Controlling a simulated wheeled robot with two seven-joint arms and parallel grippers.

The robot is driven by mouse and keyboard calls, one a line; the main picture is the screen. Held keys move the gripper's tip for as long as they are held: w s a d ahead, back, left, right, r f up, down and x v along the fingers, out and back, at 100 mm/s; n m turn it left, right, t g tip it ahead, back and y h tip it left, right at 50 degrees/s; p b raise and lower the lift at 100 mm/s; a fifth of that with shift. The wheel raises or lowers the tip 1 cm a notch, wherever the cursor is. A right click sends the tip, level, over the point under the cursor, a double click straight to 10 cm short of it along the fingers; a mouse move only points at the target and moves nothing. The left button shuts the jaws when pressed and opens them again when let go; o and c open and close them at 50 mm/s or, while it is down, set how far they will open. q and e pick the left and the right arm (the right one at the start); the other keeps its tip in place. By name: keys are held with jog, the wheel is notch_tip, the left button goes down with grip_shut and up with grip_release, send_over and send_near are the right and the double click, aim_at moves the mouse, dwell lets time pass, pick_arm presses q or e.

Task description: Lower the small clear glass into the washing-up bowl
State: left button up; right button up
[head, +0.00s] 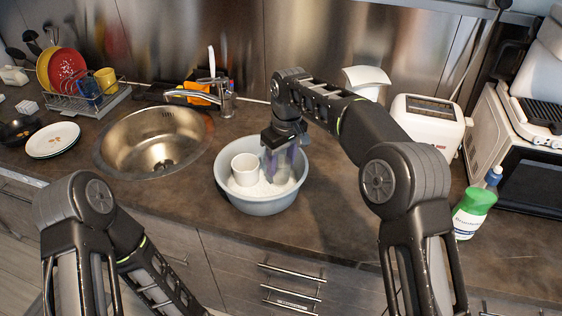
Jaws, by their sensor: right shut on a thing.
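The washing-up bowl (262,205) is round and grey and stands on the dark counter, right of the sink. A white cup (245,169) stands inside it on the left. My right gripper (277,166) reaches down into the bowl, to the right of the cup. It is shut on the small clear glass (270,163), which is hard to make out between the dark fingers. I cannot tell whether the glass touches the bowl's bottom. My left arm comes in at the lower left; its gripper is out of view.
A round steel sink (155,142) with a tap (195,95) lies left of the bowl. A dish rack (88,97) and a plate (53,139) are further left. A toaster (428,125), a green bottle (474,207) and a microwave (520,165) stand on the right.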

aim_at(282, 163)
jog(key=shift+f+b, duration=1.35)
jog(key=shift+f, duration=0.95)
dwell(1.0)
jog(key=o, duration=1.5)
jog(key=r, duration=0.7)
jog(key=shift+s+d+r+b, duration=0.25)
jog(key=shift+s+r+b, duration=0.1)
jog(key=shift+r, duration=0.05)
